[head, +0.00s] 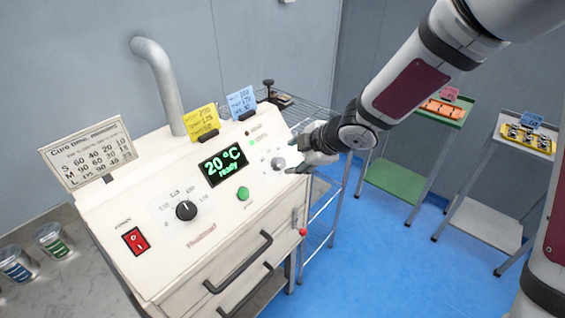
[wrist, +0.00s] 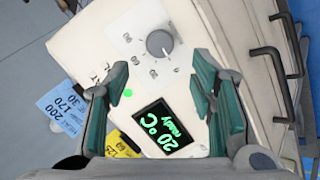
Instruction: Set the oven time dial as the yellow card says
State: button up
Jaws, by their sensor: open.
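The oven's time dial appears to be the grey knob (head: 278,163) at the panel's right; it also shows in the wrist view (wrist: 159,43), with small printed marks around it that are hard to read. The yellow card (head: 202,121) stands clipped at the panel's back edge; it shows 125 and what looks like 60. Part of it is in the wrist view (wrist: 121,144). My gripper (head: 305,158) is open and empty just off the panel's right side. In the wrist view its fingertips (wrist: 163,76) straddle the panel between knob and display, apart from the knob.
A blue card (head: 241,102) stands beside the yellow one. The display (head: 223,164) reads 20 °C ready. A black dial (head: 186,210), green button (head: 243,193) and red switch (head: 136,240) share the panel. A wire rack (head: 325,190) stands close on the right.

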aim_at(280, 163)
jog(key=b+x, duration=0.1)
jog(key=x, duration=0.7)
jog(key=shift+w, duration=0.1)
jog(key=c, duration=1.2)
